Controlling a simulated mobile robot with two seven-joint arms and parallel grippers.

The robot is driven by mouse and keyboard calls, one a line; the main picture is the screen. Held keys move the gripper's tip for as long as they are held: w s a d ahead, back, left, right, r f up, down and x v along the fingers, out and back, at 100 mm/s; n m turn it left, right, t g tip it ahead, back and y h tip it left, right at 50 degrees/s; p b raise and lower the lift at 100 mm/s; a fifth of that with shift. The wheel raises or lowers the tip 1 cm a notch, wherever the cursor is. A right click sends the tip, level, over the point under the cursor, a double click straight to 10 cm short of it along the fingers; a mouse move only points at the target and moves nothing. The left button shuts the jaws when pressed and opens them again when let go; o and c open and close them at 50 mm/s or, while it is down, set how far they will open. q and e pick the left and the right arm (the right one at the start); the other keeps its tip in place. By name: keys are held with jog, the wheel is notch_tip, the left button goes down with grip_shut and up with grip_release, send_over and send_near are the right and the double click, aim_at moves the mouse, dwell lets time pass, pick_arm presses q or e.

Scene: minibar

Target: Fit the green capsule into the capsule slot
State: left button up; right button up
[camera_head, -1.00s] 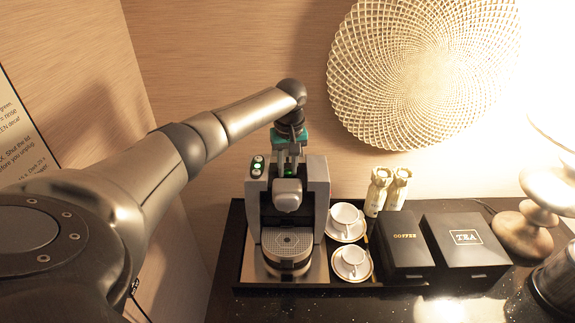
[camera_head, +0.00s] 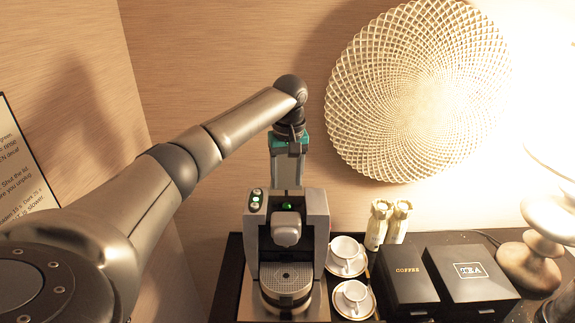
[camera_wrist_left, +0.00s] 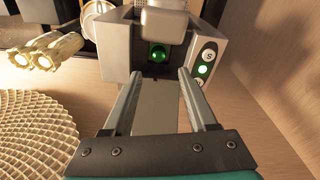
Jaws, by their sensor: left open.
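The green capsule (camera_head: 288,206) sits in the recess at the top of the coffee machine (camera_head: 315,215), behind the raised grey lever head (camera_head: 286,232). In the left wrist view the capsule (camera_wrist_left: 158,53) shows as a shiny green round shape inside the dark slot; I cannot tell whether it is fully seated. My left gripper (camera_head: 288,184) points down above the back of the machine, open. In the left wrist view its two fingers (camera_wrist_left: 158,76) are apart with nothing between them, and the capsule lies beyond the tips. My right gripper is not in view.
White cups on saucers (camera_head: 346,252) stand right of the machine. Two gold-white bottles (camera_head: 388,224), the coffee box (camera_head: 406,270) and the tea box (camera_head: 470,272) are farther right. A round woven wall decoration (camera_head: 420,95) hangs behind. The machine's lit buttons (camera_head: 255,198) are at its left.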

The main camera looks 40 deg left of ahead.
pick_arm(q)
jog(key=r, duration=0.5)
jog(key=shift+s+d, duration=0.15)
jog(key=shift+d, duration=0.1)
